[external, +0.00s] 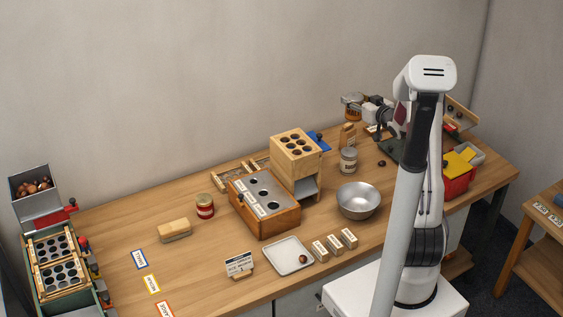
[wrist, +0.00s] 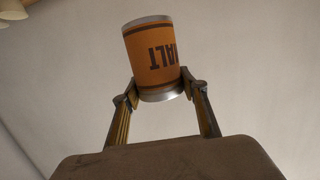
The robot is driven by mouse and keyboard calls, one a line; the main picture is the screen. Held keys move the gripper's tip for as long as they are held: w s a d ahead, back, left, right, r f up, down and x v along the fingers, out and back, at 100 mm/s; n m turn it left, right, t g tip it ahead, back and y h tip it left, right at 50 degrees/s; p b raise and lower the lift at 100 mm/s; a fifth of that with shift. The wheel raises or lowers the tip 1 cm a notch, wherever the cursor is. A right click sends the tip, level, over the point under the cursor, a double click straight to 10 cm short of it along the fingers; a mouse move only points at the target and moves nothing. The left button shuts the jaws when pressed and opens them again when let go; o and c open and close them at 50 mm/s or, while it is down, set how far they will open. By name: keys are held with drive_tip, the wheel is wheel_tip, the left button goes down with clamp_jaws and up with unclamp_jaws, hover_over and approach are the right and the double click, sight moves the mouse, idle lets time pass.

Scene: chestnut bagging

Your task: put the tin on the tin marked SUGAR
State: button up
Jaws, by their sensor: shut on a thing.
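My gripper (external: 366,112) is at the back right, above the table. It is shut on an orange tin (external: 351,104) with metal rims and holds it in the air. In the wrist view the fingers (wrist: 158,95) grip the same tin (wrist: 150,55) near one rim, and its dark letters "ALT" show upside down. A grey-lidded tin with a pale label (external: 348,161) stands upright on the table below my gripper. A red tin (external: 205,207) stands further left. Lettering on both is too small to read, so I cannot tell which is marked SUGAR.
A wooden block tower with holes (external: 296,150) stands left of the grey-lidded tin. A red bin (external: 457,180) is at right.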

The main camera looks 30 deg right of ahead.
drive_tip(key=shift+a+f, duration=0.15)
drive_tip(key=shift+f, duration=1.95)
wheel_tip(320, 180, down, 6)
drive_tip(key=shift+f, duration=0.15)
drive_tip(key=shift+f, duration=1.85)
drive_tip(key=shift+f, duration=0.1)
drive_tip(key=o, duration=1.3)
drive_tip(key=shift+f, duration=0.1)
drive_tip(key=shift+o, duration=0.2)
drive_tip(key=shift+r, duration=0.2)
